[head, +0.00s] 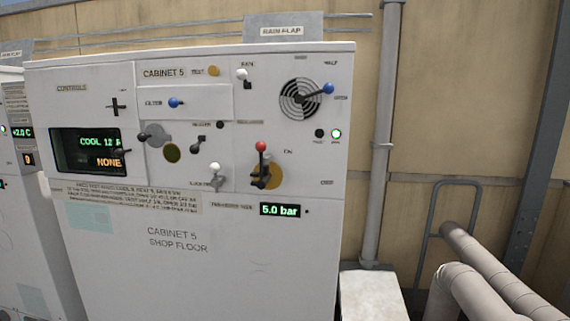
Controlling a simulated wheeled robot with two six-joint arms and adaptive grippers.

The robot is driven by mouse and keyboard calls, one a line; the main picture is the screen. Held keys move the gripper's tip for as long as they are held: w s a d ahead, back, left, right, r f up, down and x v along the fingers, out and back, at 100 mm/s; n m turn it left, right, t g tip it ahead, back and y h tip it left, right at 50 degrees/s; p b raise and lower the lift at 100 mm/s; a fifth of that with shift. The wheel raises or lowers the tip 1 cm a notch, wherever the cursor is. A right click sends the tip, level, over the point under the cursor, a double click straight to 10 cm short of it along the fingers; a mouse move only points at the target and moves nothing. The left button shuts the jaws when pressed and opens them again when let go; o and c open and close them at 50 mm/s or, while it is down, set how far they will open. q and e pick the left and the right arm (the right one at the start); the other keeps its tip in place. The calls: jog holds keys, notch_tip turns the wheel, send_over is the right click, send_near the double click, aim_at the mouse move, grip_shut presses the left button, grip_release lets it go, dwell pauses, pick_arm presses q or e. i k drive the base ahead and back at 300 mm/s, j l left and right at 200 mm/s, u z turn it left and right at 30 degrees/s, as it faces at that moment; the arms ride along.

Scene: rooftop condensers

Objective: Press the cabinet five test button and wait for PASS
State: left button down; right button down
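Cabinet 5 (200,285) is a white unit that fills the middle of the head view. Its small amber test button (214,71) is near the top, right of the "CABINET 5" label (164,73); the small label beside it seems to read TEST. The dark display (85,151) at the left shows green text like "COOL 12" with a blurred end, and amber "NONE". No PASS text shows. A small green lamp (336,134) is lit at the right, next to a dark one (319,133). Neither gripper is in view.
The panel carries a red-knobbed lever (261,147), blue knobs (328,89) and white-tipped switches (215,167). A readout (280,210) shows 5.0 bar. Another cabinet (30,220) stands close at left. Thick pipes (490,275) run at lower right.

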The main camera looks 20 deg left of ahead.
aim_at(213, 70)
jog(key=u, duration=1.3)
